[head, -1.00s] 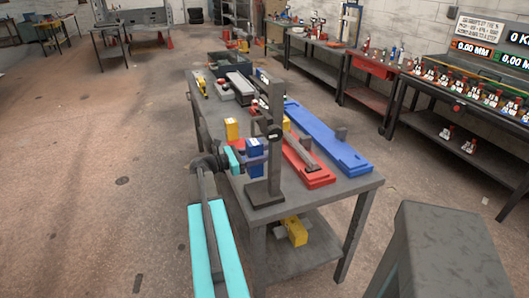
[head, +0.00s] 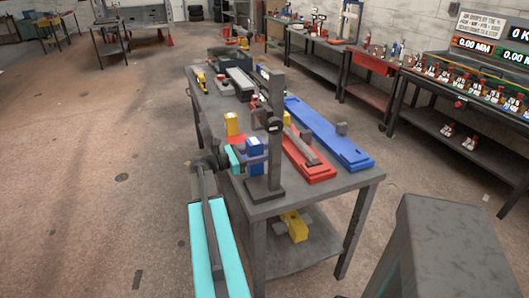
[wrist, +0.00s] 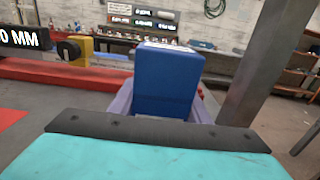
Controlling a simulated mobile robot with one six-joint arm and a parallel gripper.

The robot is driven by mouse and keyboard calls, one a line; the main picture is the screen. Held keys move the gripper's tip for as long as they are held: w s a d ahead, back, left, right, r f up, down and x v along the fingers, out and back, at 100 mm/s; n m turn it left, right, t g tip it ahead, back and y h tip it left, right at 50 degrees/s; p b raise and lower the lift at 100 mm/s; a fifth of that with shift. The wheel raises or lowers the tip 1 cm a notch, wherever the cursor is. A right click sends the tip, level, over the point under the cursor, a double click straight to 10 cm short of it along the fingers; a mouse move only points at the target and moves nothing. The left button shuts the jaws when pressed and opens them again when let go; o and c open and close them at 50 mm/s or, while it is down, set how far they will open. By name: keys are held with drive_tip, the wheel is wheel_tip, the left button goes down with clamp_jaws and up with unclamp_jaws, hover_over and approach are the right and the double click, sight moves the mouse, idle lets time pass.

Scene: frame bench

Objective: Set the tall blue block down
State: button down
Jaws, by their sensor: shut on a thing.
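The tall blue block (head: 254,145) is upright, with a pale top, between the fingers of my gripper (head: 256,159). It stands at the near left end of the bench, just left of a dark grey post (head: 274,150). In the wrist view the blue block (wrist: 167,82) fills the middle, and pale lavender fingers of my gripper (wrist: 165,106) show at both its sides, shut on it. Its lower end is hidden by my gripper, so I cannot tell whether it touches anything below.
The post's base plate (head: 264,191) sits at the bench's near edge. A red tray (head: 318,172) and a long blue tray (head: 325,133) lie to its right. Another yellow block (head: 295,228) lies on the lower shelf.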

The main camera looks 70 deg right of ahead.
drive_tip(key=shift+f, duration=0.45)
idle(0.5)
drive_tip(key=c, duration=0.9)
unclamp_jaws()
drive_tip(key=shift+f, duration=0.15)
drive_tip(key=b+v, duration=0.2)
drive_tip(key=v, duration=1.2)
drive_tip(key=shift+b, duration=0.35)
drive_tip(key=shift+s, duration=0.1)
